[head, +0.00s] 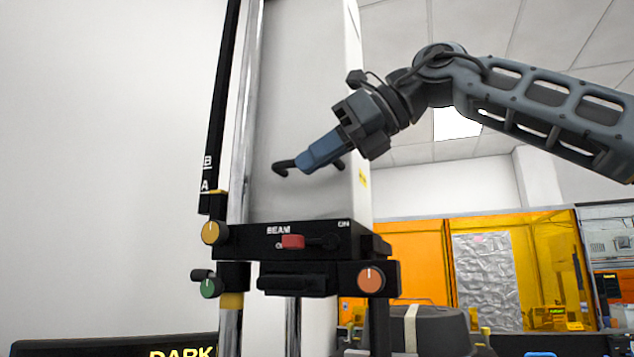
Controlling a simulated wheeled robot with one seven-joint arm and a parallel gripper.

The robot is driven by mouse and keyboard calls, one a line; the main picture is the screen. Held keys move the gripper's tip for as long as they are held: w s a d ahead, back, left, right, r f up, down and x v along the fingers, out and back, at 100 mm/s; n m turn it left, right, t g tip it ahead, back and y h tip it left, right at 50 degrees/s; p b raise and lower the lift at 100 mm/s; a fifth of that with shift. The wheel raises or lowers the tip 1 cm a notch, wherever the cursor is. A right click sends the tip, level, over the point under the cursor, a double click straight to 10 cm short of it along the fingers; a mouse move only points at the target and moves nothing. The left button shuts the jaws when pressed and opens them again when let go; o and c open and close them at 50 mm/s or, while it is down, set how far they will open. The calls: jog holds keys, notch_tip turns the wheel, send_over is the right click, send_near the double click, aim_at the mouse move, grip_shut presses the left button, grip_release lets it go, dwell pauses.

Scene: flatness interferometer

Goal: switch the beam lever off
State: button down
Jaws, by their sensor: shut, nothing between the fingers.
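The beam lever has a red handle (293,241) on the front of a black block (260,240) marked BEAM. The handle sits left of a dark round part and partly covers a label whose first letter looks like O. The ON mark is at the block's upper right. My gripper (306,165) is above the block, in front of the pale upright panel, pointing down and left. Its fingers are shut and empty, clear of the lever.
A yellow knob (214,233) and a green knob (208,288) are at the left, and an orange knob (370,279) is below right of the lever. Metal posts (238,120) stand at the left. Orange screens (410,255) and a dark rounded case (430,330) are behind at right.

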notch_tip(320, 180, up, 7)
dwell(0.3)
dwell(0.5)
